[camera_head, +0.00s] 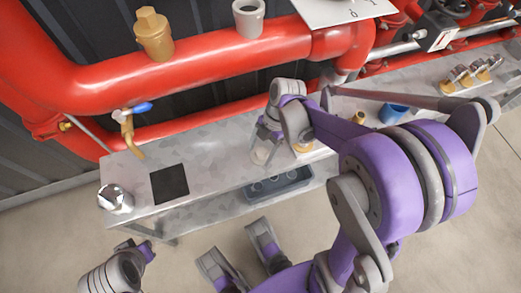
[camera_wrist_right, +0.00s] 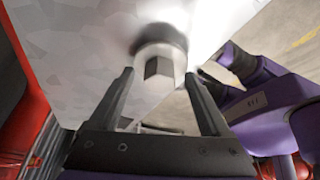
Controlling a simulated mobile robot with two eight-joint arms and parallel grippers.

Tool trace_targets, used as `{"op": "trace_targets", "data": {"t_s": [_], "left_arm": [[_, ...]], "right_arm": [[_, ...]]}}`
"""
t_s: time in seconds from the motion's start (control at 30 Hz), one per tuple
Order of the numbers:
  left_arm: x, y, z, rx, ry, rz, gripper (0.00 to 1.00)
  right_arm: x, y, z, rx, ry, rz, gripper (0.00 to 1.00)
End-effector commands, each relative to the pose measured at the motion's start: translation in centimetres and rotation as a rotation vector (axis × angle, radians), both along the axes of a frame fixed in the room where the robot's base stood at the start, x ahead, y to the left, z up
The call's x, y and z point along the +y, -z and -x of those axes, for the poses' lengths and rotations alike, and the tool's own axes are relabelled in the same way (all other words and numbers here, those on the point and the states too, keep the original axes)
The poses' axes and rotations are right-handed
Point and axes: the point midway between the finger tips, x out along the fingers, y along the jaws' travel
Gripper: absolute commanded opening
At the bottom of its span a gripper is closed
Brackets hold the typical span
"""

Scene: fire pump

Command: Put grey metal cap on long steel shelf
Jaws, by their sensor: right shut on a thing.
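The grey metal cap (camera_wrist_right: 160,62), with a hexagonal head, sits between the fingertips of my right gripper (camera_wrist_right: 158,78) in the right wrist view. The cap also shows in the head view as a pale shape (camera_head: 261,156) under my right gripper (camera_head: 265,142), which is shut on it. The cap is over the long steel shelf (camera_head: 215,150), close to its top; I cannot tell whether it touches. A dark shadow lies beside it in the wrist view.
A black square (camera_head: 169,184) and a shiny metal piece (camera_head: 115,198) are at the shelf's left end. A brass piece (camera_head: 303,147) and a blue cup (camera_head: 393,112) stand to the right. Red pipes (camera_head: 190,72) run behind.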

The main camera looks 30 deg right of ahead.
Motion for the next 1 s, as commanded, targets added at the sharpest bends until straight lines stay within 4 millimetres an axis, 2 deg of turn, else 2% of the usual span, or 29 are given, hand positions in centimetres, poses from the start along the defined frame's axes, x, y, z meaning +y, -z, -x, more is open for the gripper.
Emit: {"op": "trace_targets", "data": {"t_s": [0.2,0.23,0.3,0.53,0.67,0.77,1.0], "left_arm": [[0.0,0.2,0.0,0.001,0.000,0.000,0.00],[0.0,0.1,0.0,0.001,0.000,0.000,0.00],[0.0,0.1,0.0,0.000,0.000,0.000,0.00],[0.0,0.1,0.0,0.000,0.000,0.000,0.00],[0.0,-0.4,0.0,-0.001,0.000,0.000,0.00],[0.0,-1.1,0.1,-0.004,0.000,0.000,0.00],[0.0,-3.2,0.2,-0.011,0.000,0.000,0.00]], "right_arm": [[0.0,0.3,0.0,0.000,0.000,0.000,0.14],[0.0,0.2,0.0,0.000,0.000,0.000,0.86],[0.0,0.2,0.0,0.000,0.000,0.000,0.99],[0.0,0.1,0.0,0.000,0.000,0.000,1.00],[-0.2,-0.7,0.0,-0.001,0.001,0.000,1.00],[-0.8,-2.2,-0.1,-0.001,0.000,0.001,1.00],[-2.8,-7.2,-0.4,-0.001,0.003,0.001,1.00]]}}
